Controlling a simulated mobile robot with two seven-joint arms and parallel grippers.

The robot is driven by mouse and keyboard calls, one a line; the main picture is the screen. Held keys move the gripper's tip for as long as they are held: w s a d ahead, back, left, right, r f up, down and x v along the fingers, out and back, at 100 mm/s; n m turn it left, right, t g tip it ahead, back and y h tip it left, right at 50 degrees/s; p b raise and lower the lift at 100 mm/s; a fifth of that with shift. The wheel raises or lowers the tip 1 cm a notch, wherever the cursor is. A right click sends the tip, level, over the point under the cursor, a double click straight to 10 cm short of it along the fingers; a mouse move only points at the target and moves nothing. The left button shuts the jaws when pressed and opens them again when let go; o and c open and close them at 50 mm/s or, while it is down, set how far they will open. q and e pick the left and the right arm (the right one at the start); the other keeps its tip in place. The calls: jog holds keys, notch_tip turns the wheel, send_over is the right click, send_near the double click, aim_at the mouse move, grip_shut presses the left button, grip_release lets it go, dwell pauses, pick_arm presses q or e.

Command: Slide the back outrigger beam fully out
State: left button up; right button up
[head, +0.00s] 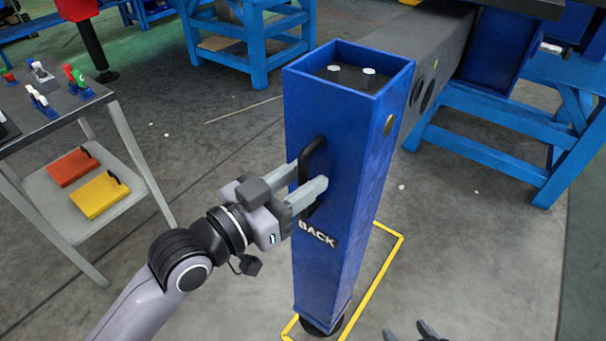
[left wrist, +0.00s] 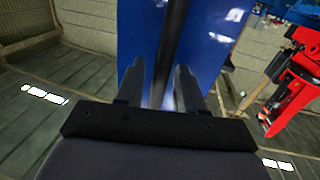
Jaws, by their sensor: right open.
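The back outrigger's blue upright box post (head: 350,220) stands in the middle of the head view, with a BACK label (head: 317,235) and a black vertical handle (head: 312,160) on its face. A dark grey beam (head: 425,45) runs from behind the post to the upper right. My left gripper (head: 308,180) is at the handle, one finger on each side. In the left wrist view the handle (left wrist: 173,45) passes between the fingers (left wrist: 160,80), with gaps showing beside it. My right gripper (head: 412,332) shows only its open fingertips at the bottom edge.
A yellow floor outline (head: 390,250) surrounds the post's black foot (head: 320,325). A grey cart (head: 60,215) with red and yellow cases stands left. A blue stand (head: 480,150) is at the right. Floor in front of the post is clear.

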pick_arm(q)
jog(key=shift+w+d, duration=0.2)
jog(key=shift+d, duration=0.05)
